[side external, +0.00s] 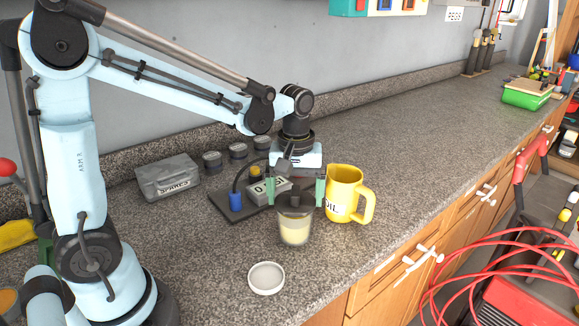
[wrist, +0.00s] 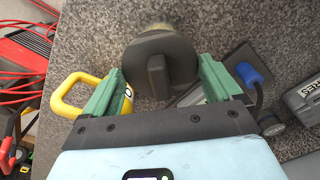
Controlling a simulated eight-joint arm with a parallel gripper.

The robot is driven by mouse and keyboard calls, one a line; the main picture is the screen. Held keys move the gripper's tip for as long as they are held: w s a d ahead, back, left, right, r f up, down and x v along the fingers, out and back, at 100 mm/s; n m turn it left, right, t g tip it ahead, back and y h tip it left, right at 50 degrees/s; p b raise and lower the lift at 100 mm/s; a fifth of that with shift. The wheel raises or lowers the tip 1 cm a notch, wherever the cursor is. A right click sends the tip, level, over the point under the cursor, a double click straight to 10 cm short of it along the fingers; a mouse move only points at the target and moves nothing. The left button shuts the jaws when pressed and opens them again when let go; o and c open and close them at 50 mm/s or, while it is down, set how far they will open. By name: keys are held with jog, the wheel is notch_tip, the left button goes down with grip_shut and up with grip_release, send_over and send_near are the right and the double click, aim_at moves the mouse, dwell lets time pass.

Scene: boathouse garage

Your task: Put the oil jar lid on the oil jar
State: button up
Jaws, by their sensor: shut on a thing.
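The oil jar (side external: 295,233) is a clear jar with pale yellow contents, standing on the counter. The lid (wrist: 146,52) is dark grey and round with an upright bar-like knob. In the side view the lid (side external: 294,210) is at the jar's mouth. I cannot tell whether it rests on the rim or hangs just above it. My gripper (side external: 296,196) points down over the jar, its green fingers shut on opposite edges of the lid. In the wrist view my gripper (wrist: 158,85) has the lid between its fingers, and the jar (wrist: 155,28) shows partly behind the lid.
A yellow jug (side external: 343,190) marked OIL stands close on the right. A dark board with a blue-capped part (side external: 235,200) lies close behind left. A grey SPARES box (side external: 168,178) and small tins (side external: 238,150) stand near the wall. A white round dish (side external: 266,278) lies in front.

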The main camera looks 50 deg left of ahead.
jog(key=shift+f, duration=0.45)
jog(key=o, duration=0.7)
notch_tip(320, 180, up, 12)
dwell(0.6)
dwell(0.5)
jog(key=s+f+m+t, duration=0.6)
jog(key=s+m+t, duration=0.1)
jog(key=m, duration=0.2)
jog(key=shift+s+d+f+m, duration=0.15)
jog(key=shift+d+f+m, duration=0.15)
jog(key=shift+d+m, duration=0.15)
